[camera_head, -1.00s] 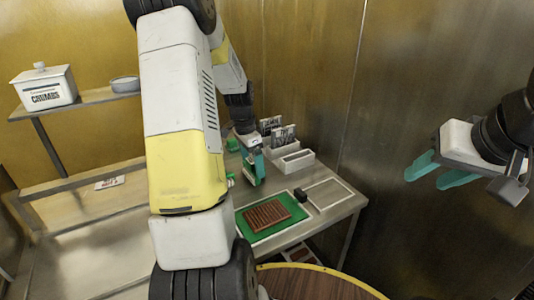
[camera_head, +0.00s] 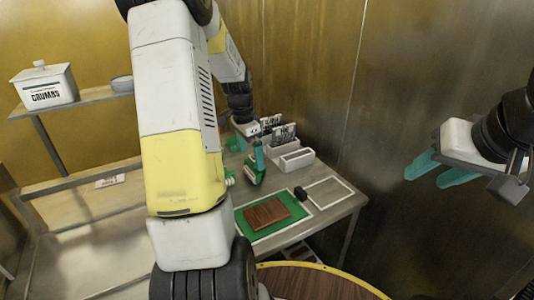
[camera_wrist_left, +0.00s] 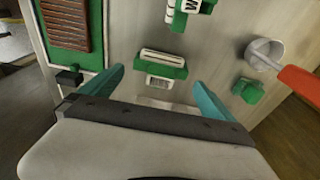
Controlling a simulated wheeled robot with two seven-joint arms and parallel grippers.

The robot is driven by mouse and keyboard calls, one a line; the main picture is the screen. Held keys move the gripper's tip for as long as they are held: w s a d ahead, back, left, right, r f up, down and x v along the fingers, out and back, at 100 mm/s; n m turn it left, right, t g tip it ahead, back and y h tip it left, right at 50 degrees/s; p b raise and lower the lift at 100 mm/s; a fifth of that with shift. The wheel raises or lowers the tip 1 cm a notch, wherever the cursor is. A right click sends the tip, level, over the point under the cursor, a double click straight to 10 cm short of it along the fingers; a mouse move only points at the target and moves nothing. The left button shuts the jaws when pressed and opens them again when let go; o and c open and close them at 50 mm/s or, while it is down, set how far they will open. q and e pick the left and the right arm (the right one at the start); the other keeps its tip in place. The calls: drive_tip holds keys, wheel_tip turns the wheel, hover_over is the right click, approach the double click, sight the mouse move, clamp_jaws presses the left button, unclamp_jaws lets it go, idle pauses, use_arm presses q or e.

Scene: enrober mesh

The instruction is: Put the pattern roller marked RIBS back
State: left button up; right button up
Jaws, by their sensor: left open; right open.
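A green-and-white piece (camera_head: 255,174) stands on the metal table below my left gripper. In the left wrist view this piece (camera_wrist_left: 162,64) lies between and beyond the fingertips, with a small label too blurred to read; I cannot tell whether it is the RIBS roller. My left gripper (camera_head: 260,156) is open and empty; its teal fingers also show in the left wrist view (camera_wrist_left: 160,88). A second green-and-white piece (camera_wrist_left: 187,12), partly cut off, carries dark lettering. A ribbed brown slab (camera_head: 267,213) lies on a green mat (camera_head: 245,233). My right gripper (camera_head: 437,172) is open and empty at the right.
White trays (camera_head: 296,160) and upright labelled cards (camera_head: 284,133) stand at the table's back. A pale framed panel (camera_head: 328,191) lies right of the mat. A CRUMBS box (camera_head: 44,86) sits on the left shelf.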

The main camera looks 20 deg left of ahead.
sight(249, 173)
use_arm(q)
wheel_tip(249, 173, up, 9)
drive_tip(key=s+d+r+n+t, duration=0.3)
drive_tip(key=s+d+r+n, duration=0.1)
drive_tip(key=s+d+r, duration=0.6)
drive_tip(key=s+d+n+t+h, duration=0.1)
drive_tip(key=s+d+n+t, duration=0.1)
drive_tip(key=s, duration=1)
drive_tip(key=shift+s+d+n, duration=0.3)
drive_tip(key=shift+d+n, duration=0.6)
drive_tip(key=shift+d, duration=0.3)
